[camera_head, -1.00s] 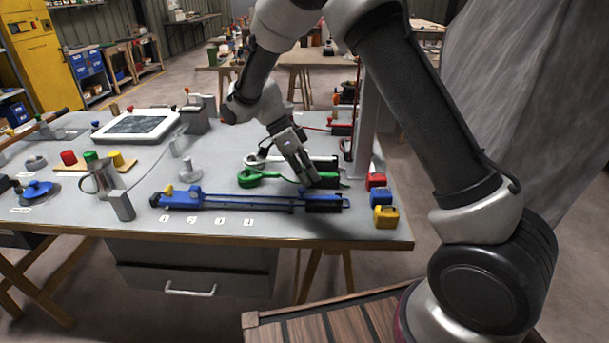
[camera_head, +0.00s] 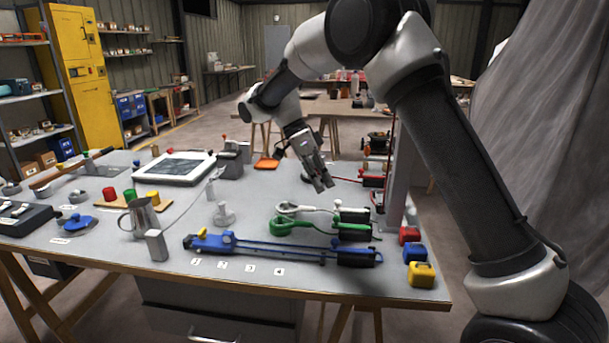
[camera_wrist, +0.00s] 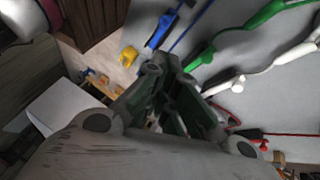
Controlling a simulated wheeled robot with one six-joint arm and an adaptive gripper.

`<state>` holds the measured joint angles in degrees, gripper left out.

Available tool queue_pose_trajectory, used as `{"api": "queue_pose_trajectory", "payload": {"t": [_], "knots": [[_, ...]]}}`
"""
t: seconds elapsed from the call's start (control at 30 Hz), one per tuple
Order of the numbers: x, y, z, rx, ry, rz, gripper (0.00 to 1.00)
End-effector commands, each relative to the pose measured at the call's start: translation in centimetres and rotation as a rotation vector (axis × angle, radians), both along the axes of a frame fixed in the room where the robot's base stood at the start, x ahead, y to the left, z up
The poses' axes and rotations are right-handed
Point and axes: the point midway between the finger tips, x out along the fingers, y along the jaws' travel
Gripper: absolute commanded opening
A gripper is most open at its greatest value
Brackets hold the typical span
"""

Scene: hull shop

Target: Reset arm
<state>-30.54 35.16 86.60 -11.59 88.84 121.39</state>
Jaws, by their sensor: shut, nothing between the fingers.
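My gripper (camera_head: 324,184) is in the air above the back right part of the workbench (camera_head: 120,252), beyond the green and white tools. It points down and its fingers are together with nothing between them. In the wrist view my gripper (camera_wrist: 172,85) shows with dark fingers over the bench. The green-handled tool (camera_head: 305,224), the white-handled tool (camera_head: 302,209) and the long blue tool (camera_head: 270,246) lie on the bench, apart from my gripper. The green tool (camera_wrist: 235,30) and the white tool (camera_wrist: 270,62) also show in the wrist view.
Red (camera_head: 409,235), blue (camera_head: 415,252) and yellow (camera_head: 421,274) blocks sit at the right edge. A grey post (camera_head: 401,170) stands right of my gripper. A white tablet (camera_head: 175,167), a metal jug (camera_head: 140,218) and a blue-handled disc (camera_head: 80,224) are at left.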

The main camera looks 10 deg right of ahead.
Motion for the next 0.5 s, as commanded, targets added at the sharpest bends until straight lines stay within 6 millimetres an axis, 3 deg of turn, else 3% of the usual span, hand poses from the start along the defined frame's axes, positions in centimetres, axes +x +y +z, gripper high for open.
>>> {"api": "queue_pose_trajectory", "payload": {"t": [0.1, 0.2, 0.27, 0.37, 0.5], "knots": [[0.2, 0.4, -1.2, 0.116, 0.088, 0.233, 0.0], [-1.2, 0.1, -3.4, 0.231, 0.216, 0.486, 0.0], [-2.3, -0.3, -3.6, 0.306, 0.271, 0.638, 0.0], [-4.5, -2.0, -2.7, 0.433, 0.329, 0.889, 0.0], [-8.6, -6.3, 0.4, 0.582, 0.33, 1.238, 0.0]]}}
